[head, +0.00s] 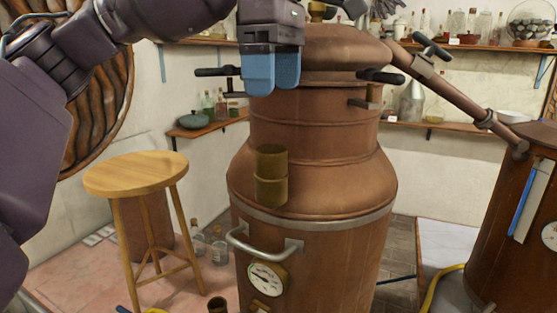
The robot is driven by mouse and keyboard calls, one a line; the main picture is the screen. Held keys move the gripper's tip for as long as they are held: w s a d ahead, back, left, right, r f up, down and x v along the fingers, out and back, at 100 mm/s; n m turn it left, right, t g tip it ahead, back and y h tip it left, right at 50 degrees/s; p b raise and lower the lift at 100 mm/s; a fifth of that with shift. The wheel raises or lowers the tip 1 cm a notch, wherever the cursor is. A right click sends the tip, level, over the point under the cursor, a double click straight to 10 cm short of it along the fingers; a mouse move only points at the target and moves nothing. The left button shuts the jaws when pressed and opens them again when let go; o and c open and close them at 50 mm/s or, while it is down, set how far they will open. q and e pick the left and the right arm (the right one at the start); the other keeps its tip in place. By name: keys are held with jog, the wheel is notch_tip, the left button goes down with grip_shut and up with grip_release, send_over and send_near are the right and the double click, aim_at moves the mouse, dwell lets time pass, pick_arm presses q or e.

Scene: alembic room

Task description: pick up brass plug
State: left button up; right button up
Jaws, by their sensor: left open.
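A large copper still (318,170) stands in the middle of the head view. An upright brass cylinder (271,175), which looks like the brass plug, stands at the still's front shoulder. I cannot tell whether it is one piece or a plug in a collar. My left gripper (272,78) has blue fingertips pointing down. It is open and empty, above the brass cylinder in the picture and apart from it. Its arm comes in from the upper left. Another brass piece (317,11) shows at the still's top, partly cut off. My right gripper does not show.
Dark clamp handles (381,75) stick out around the still's neck, close to my gripper. A metal bar handle (264,243) and a gauge (267,278) are lower on its front. A wooden stool (140,174) stands left. A copper pipe (460,95) slopes to a vessel at right.

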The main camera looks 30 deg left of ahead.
pick_arm(q)
send_over(271, 148)
jog(key=f, duration=0.5)
jog(key=shift+d+f+p, duration=0.1)
jog(key=shift+d+p, duration=0.15)
jog(key=shift+p, duration=0.05)
jog(key=shift+f, duration=0.75)
jog(key=f, duration=0.2)
jog(key=f+p, duration=0.1)
jog(key=shift+s+a+f, duration=0.1)
jog(key=shift+a+f, duration=0.05)
jog(key=shift+a, duration=0.15)
jog(key=shift+f, duration=0.4)
jog(key=shift+d+f, duration=0.1)
jog(key=shift+f, duration=0.2)
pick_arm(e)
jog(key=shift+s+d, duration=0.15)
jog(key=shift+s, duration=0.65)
pick_arm(q)
jog(key=shift+c, duration=0.3)
jog(key=c, duration=1)
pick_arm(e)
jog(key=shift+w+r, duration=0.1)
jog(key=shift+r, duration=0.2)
pick_arm(q)
jog(key=shift+r, duration=0.1)
